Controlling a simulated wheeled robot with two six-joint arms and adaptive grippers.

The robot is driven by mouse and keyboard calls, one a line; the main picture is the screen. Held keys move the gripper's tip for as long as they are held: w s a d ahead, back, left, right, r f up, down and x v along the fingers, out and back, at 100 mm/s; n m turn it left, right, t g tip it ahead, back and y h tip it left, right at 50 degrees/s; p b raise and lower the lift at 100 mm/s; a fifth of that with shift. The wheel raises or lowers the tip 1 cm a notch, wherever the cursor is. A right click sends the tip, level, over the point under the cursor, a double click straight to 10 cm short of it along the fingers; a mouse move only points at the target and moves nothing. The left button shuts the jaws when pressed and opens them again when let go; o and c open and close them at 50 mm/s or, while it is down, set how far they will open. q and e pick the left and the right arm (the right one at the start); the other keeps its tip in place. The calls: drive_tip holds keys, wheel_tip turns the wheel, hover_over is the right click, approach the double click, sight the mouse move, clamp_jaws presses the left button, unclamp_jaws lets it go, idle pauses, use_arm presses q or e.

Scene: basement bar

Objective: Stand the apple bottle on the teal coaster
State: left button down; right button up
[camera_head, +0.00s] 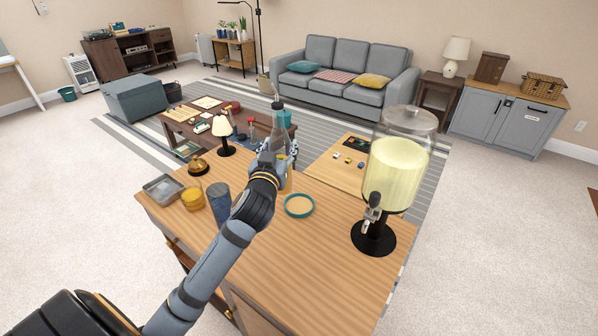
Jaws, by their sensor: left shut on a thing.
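The teal coaster (287,208) is a teal ring with a tan middle, lying empty on the wooden counter. The gripper and bottle are above and behind the coaster in the picture; whether the bottle touches the counter cannot be told. My right gripper is not in view.
On the counter (300,255), a drink dispenser (395,175) stands right of the coaster. The counter's front middle is clear.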

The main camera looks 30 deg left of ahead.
use_arm(q)
drive_tip(key=w+d+f, duration=0.3)
drive_tip(key=w+f, duration=0.1)
drive_tip(key=f, duration=0.5)
drive_tip(key=shift+w, duration=0.35)
drive_tip(key=shift+f+b, duration=0.15)
drive_tip(key=shift+b, duration=0.15)
drive_tip(key=shift+c, duration=2.4)
unclamp_jaws()
